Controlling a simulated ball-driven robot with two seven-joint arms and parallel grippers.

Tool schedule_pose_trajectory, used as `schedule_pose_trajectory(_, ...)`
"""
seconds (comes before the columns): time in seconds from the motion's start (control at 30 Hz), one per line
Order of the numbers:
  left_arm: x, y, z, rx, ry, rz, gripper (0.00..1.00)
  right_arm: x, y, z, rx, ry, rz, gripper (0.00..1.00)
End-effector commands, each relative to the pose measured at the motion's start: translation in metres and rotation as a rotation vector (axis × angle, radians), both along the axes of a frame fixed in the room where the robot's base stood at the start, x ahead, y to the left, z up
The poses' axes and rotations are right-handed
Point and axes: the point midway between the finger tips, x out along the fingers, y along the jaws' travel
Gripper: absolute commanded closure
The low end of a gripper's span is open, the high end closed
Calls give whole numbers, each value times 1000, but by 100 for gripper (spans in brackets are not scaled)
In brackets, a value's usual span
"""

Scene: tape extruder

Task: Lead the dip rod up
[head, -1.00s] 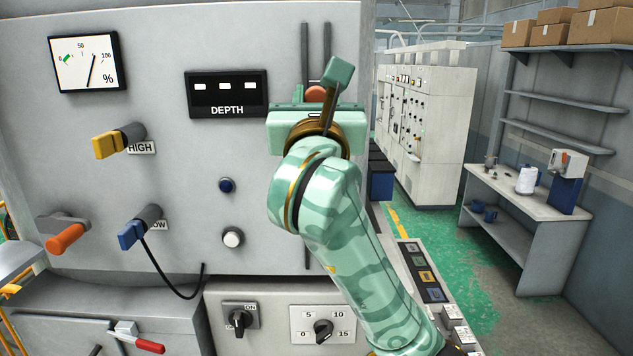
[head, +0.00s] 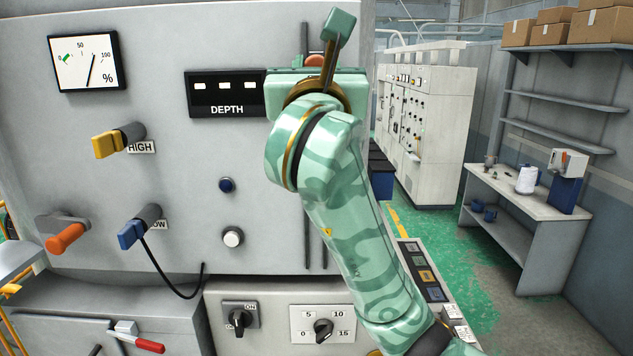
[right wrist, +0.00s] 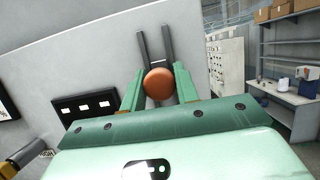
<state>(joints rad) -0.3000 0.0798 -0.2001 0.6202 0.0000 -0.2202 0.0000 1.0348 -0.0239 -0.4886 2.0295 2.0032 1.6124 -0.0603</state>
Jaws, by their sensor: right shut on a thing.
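The dip rod's round orange-brown knob (right wrist: 158,84) sits between the two green fingers of my right gripper (right wrist: 159,88) in the right wrist view. The fingers are shut on it. In the head view my right gripper (head: 314,72) is at the upper part of the panel, right of the DEPTH display (head: 227,93), and its hand hides most of the knob (head: 314,60). Two dark vertical rails (right wrist: 155,48) run up the panel behind the knob. The DEPTH display shows three lit white blocks. My left gripper is not in view.
On the panel are a percent gauge (head: 84,62), a yellow HIGH plug (head: 108,144), a blue LOW plug (head: 132,234) with a black cable, and an orange handle (head: 66,239). Grey cabinets (head: 428,130) and a workbench (head: 530,190) stand farther right.

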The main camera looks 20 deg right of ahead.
Motion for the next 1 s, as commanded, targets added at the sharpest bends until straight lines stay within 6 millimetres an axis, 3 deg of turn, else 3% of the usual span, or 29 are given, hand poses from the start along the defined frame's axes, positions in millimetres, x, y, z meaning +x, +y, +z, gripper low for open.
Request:
schedule_pose_trajectory(0.53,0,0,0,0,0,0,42,0,0,23,-1,-3,0,100)
schedule_pose_trajectory(0.57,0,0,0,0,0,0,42,0,0,23,-1,-2,0,64)
schedule_pose_trajectory(0.63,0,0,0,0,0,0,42,0,0,22,-1,-2,0,44)
schedule_pose_trajectory(1.0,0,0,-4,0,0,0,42,-5,2,19,1,-1,0,44)
